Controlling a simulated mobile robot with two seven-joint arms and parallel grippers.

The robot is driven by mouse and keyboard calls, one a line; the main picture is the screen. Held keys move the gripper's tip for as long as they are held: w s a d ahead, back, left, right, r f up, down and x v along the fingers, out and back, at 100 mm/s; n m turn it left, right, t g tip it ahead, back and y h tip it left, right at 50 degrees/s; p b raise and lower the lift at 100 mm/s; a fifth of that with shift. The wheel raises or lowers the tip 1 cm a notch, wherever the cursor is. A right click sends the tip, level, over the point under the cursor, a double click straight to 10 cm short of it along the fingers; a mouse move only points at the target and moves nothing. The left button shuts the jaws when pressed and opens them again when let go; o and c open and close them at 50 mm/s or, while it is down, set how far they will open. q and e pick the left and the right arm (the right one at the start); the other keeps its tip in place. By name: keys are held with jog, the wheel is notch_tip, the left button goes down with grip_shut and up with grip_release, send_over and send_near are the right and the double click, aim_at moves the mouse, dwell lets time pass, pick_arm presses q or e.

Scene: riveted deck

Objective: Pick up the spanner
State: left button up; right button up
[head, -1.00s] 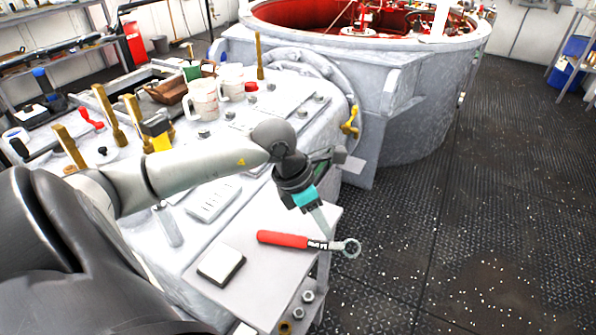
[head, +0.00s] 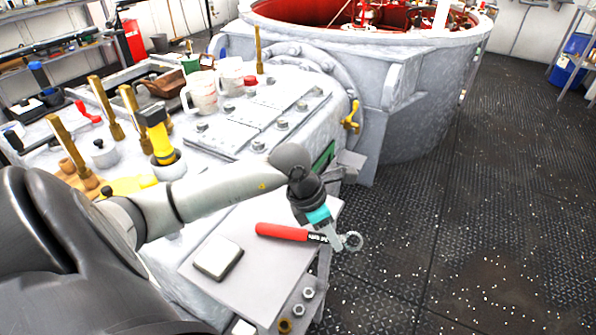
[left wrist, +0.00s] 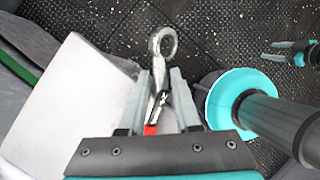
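The spanner (head: 282,232) has a red handle with dark lettering and a metal ring end. It lies on the small grey side table (head: 245,282), and its ring end juts past the right edge over the floor. My left gripper (head: 345,243) is at the metal shank, close to the ring. In the left wrist view, the spanner (left wrist: 161,44) runs between the two fingers of the left gripper (left wrist: 164,75), which stand apart on either side of it.
A pale square block (head: 218,258) lies on the side table, left of the spanner. Mugs (head: 202,92), brass posts (head: 130,110) and a yellow-handled tool (head: 157,133) stand on the workbench behind. The dark floor (head: 450,240) to the right is clear.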

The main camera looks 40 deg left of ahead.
pick_arm(q)
jog(key=shift+f, duration=0.1)
jog(key=shift+c, duration=0.4)
grip_shut()
dwell(1.0)
